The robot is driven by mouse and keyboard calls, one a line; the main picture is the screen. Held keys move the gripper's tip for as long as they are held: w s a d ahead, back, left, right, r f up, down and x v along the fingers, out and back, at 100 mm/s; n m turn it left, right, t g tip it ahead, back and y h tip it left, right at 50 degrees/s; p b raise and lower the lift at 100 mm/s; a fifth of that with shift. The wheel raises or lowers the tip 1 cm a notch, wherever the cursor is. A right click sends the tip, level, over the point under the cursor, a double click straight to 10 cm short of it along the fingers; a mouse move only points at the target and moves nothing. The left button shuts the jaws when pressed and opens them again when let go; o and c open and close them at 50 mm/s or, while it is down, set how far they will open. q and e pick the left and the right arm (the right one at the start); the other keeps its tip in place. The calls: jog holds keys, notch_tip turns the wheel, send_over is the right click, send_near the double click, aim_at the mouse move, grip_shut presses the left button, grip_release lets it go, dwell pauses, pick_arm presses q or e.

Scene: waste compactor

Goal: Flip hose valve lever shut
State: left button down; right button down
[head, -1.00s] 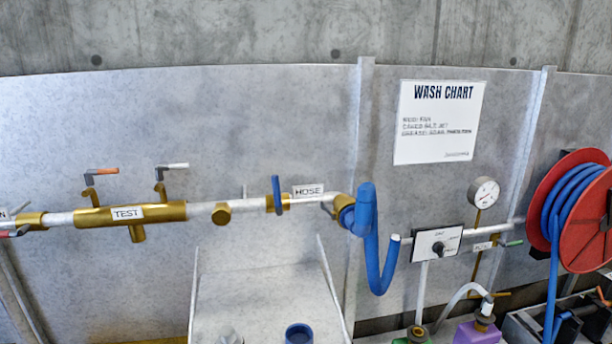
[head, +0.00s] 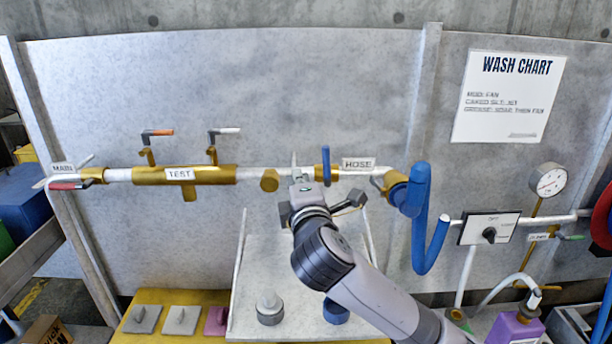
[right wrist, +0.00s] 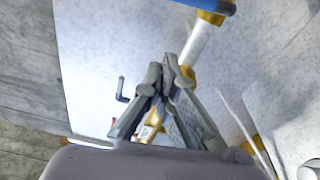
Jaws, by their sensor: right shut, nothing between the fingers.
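The hose valve is a brass body (head: 334,172) on the white horizontal pipe, beside the HOSE label (head: 358,164). Its blue lever (head: 326,165) stands upright, across the pipe. A blue bar (right wrist: 205,5), likely this lever, shows at the top of the right wrist view, by a brass fitting. My right gripper (head: 297,172) is just left of the lever, in front of the pipe, and looks apart from the lever. In the right wrist view its fingertips (right wrist: 169,68) are together and empty. My left gripper is out of view.
Left along the pipe are the TEST brass manifold (head: 215,174) with two small levers, and a red-handled valve (head: 70,185). A blue hose (head: 420,225) hangs right of the valve. A gauge (head: 547,180) and dial panel (head: 489,229) are farther right.

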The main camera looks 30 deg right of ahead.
aim_at(326, 163)
jog(key=w+d+p, duration=0.3)
jog(key=w+d, duration=0.2)
jog(key=shift+d, duration=0.35)
jog(key=shift+w, duration=0.1)
jog(key=shift+s+d+r+m, duration=0.3)
jog(key=shift+s+d+m, duration=0.1)
jog(key=shift+d+m, duration=0.2)
